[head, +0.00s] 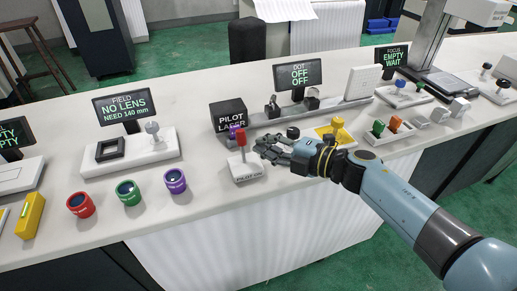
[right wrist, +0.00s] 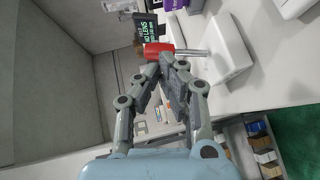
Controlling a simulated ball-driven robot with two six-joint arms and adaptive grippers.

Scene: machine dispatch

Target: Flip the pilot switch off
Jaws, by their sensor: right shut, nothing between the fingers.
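The pilot switch is a small white box (head: 245,173) near the front of the bench, with a metal lever and a red cap (head: 241,138). The lever stands roughly upright in the head view. My right gripper (head: 261,146) is shut and empty just right of the lever. In the right wrist view the red cap (right wrist: 158,50) lies just beyond the fingertips (right wrist: 166,62), and the white box (right wrist: 228,55) is to their right. I cannot tell whether the fingertips touch the cap. My left gripper is not in view.
The black pilot laser box (head: 228,115) stands behind the switch. Red (head: 80,204), green (head: 128,192) and purple (head: 175,181) lens cylinders stand to the left. A yellow part (head: 337,128) and a tray with green and orange pieces (head: 390,135) are to the right.

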